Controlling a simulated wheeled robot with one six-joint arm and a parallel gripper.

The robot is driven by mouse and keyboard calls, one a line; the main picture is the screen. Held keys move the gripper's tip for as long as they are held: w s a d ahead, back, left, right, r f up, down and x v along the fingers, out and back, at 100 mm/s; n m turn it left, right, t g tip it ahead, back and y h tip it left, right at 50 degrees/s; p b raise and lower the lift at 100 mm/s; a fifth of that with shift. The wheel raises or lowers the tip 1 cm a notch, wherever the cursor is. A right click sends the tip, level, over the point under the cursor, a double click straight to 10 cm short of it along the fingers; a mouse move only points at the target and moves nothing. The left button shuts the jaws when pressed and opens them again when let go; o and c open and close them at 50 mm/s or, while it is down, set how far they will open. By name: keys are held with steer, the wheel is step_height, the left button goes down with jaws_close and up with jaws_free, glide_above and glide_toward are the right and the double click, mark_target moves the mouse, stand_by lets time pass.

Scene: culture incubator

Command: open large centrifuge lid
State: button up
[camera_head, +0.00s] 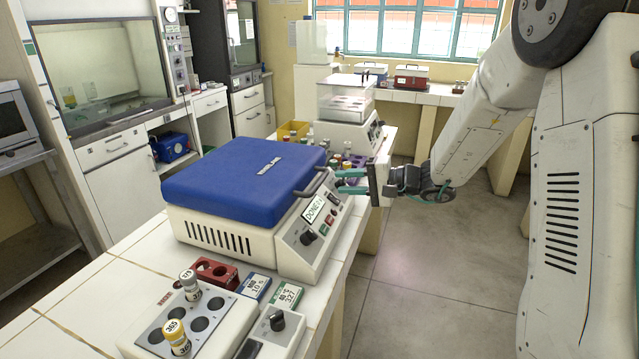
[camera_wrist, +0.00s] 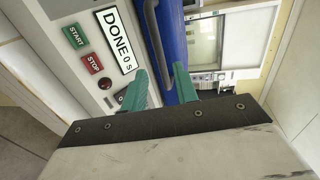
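The large centrifuge (camera_head: 215,235) is a cream box on the bench. Its blue lid (camera_head: 240,175) lies flat and shut on top. A dark handle (camera_head: 312,183) sits at the lid's front edge, and it also shows in the wrist view (camera_wrist: 154,38). The front panel display (camera_head: 314,209) reads DONE. My gripper (camera_head: 342,181) is in front of the handle, with its green fingers apart. In the wrist view my gripper (camera_wrist: 161,78) is open, and the handle's near end lies between the fingers. I cannot tell whether either finger touches it.
A smaller device with vials (camera_head: 190,325), a red rack (camera_head: 214,272) and two small labelled boxes stand at the near end of the bench. Another device with a clear cover (camera_head: 345,100) and several vials stand behind the centrifuge. The floor right of the bench (camera_head: 430,260) is clear.

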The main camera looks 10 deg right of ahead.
mark_target(322, 182)
steer(key=x, duration=0.7)
steer(key=shift+w+a, duration=0.15)
steer(key=shift+a, duration=0.1)
jaws_close()
